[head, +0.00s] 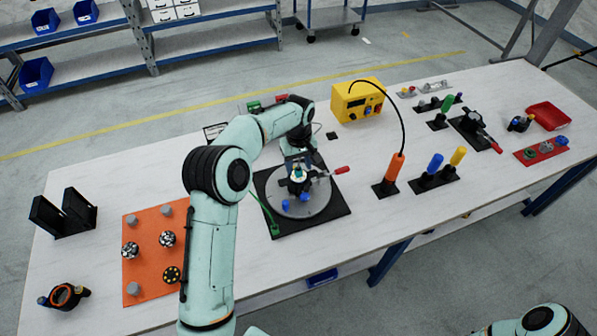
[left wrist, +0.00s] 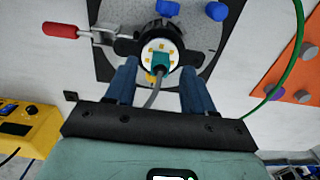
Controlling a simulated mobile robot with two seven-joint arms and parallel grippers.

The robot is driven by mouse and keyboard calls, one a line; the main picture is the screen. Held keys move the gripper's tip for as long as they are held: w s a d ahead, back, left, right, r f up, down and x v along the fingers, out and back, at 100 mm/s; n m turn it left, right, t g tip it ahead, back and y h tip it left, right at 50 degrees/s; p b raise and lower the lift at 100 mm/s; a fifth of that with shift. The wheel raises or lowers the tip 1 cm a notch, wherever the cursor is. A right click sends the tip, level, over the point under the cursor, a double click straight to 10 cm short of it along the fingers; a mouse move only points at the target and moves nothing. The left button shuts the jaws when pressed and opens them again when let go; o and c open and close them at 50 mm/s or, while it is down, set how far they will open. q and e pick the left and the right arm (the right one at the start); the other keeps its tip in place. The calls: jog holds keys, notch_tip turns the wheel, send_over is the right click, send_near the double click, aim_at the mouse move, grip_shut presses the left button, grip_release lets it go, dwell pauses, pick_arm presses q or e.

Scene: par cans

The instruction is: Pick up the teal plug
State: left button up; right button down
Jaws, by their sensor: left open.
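The teal plug (left wrist: 160,60) shows in the left wrist view on a round white part (left wrist: 161,44) with gold pads, and a grey cable runs from it toward my gripper. The white part sits in a black clamp (left wrist: 128,46) with a red handle (left wrist: 60,29). My left gripper (left wrist: 160,70) is open, its two blue fingers on either side of the plug with gaps to it. In the head view my left gripper (head: 298,160) points down over the clamp and largely hides the plug. My right gripper is out of view.
The clamp stands on a grey turntable (head: 315,207) on a black base. An orange board (head: 150,258) lies left, a yellow box (head: 357,100) behind right. Colored-handled tools (head: 433,168) and a red tray (head: 548,116) stand further right. A green cable (head: 262,207) runs beside the turntable.

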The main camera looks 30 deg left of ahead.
pick_arm(q)
notch_tip(320, 180, down, 2)
jog(key=shift+f, duration=0.1)
grip_shut()
